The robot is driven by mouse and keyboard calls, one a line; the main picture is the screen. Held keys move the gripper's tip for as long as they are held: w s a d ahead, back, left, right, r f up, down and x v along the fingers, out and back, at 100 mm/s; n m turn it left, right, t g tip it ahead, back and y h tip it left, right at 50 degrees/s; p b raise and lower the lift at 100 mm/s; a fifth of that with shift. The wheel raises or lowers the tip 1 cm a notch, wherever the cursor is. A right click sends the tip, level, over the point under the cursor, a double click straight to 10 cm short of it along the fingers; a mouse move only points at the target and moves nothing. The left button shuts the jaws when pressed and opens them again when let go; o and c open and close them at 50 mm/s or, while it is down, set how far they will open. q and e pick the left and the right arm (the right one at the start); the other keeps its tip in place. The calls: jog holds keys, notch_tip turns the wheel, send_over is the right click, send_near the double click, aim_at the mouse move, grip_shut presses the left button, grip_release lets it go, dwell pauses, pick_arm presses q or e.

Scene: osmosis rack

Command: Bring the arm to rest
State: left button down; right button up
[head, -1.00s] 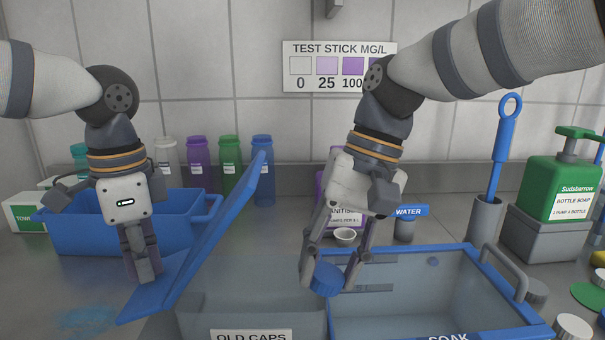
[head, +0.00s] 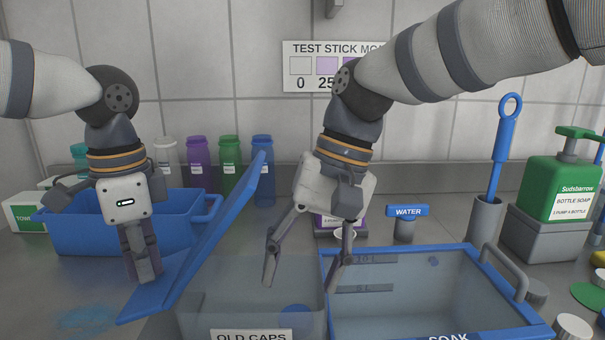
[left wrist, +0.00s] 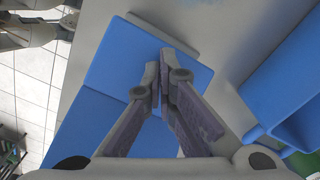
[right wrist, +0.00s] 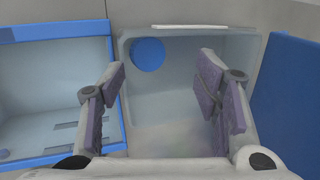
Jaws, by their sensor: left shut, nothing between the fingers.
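My left gripper (head: 145,278) is shut and empty, pointing down at the low end of the blue folded board (head: 218,235). In the left wrist view its closed fingers (left wrist: 164,80) lie over the blue board (left wrist: 110,60); whether they touch it I cannot tell. My right gripper (head: 301,285) is open and empty above the clear OLD CAPS bin (head: 215,305). A blue cap (head: 295,312) lies inside that bin. In the right wrist view the cap (right wrist: 148,54) is beyond the spread fingers (right wrist: 163,85), apart from both.
The blue-rimmed SOAK basin (head: 440,250) stands right of the bin, with a small blue disc (head: 433,261) inside. A blue tub (head: 80,235) is behind my left gripper. Bottles line the back wall. A blue-handled brush (head: 505,140) and green soap bottle (head: 560,180) stand at right.

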dwell(0.8)
jog(key=s+d+r, duration=0.1)
jog(key=d+r, duration=0.3)
jog(key=d, duration=0.7)
jog(key=shift+s, duration=0.35)
pick_arm(q)
notch_tip(320, 180, up, 10)
jog(key=a, duration=0.1)
dwell(1.4)
